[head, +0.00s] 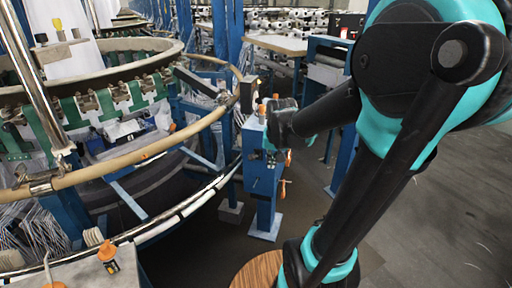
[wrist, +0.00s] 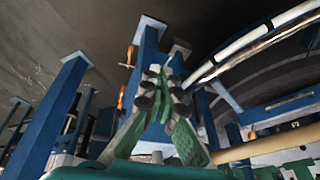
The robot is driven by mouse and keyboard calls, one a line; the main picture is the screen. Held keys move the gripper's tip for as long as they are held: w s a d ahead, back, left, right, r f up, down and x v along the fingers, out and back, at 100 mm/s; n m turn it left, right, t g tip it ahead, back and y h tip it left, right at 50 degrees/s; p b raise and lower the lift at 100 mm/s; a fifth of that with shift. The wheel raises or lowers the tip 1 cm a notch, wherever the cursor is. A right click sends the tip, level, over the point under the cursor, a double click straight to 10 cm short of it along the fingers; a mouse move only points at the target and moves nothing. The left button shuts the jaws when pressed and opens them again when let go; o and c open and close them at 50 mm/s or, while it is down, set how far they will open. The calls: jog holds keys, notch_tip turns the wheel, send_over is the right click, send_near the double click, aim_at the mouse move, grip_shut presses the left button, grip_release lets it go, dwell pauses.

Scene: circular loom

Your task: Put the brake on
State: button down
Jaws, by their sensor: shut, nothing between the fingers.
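A blue control post (head: 262,176) stands at the right side of the circular loom, with orange-tipped handles on it. One orange handle (head: 283,188) hangs low on its right side, and another (head: 288,158) is just above it. Orange knobs (head: 262,108) show at its top. I cannot tell which one is the brake. My gripper (head: 284,122) is at the upper part of the post and partly hides it. In the wrist view my gripper (wrist: 165,88) is shut and empty in front of the post (wrist: 146,62), and two orange handles (wrist: 121,97) are beside its fingers. Contact cannot be told.
The loom's wooden ring (head: 140,162) and lower metal rail (head: 170,218) curve close to the left of the post. A bench corner with an orange knob (head: 108,252) is at the front left. A table (head: 280,43) stands behind. The floor at the right is open.

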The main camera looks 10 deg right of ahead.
jog(key=w+a+r+m, duration=0.1)
jog(key=w+r+m, duration=0.1)
jog(key=w+r, duration=0.2)
jog(key=w+a+r+m, duration=0.1)
jog(key=w+r, duration=0.3)
jog(key=w, duration=0.7)
jog(key=shift+r+m, duration=0.3)
jog(key=shift+m, duration=0.1)
jog(key=shift+w, duration=0.1)
send_over(254, 155)
jog(key=w+d, duration=0.2)
notch_tip(254, 155, down, 9)
jog(key=f, duration=0.1)
jog(key=a+f, duration=0.1)
jog(key=s+f, duration=0.1)
jog(key=shift+s+a+f, duration=0.1)
jog(key=shift+a+f, duration=0.15)
jog(key=shift+a, duration=0.05)
jog(key=shift+s+a+f, duration=0.1)
jog(key=shift+f, duration=0.15)
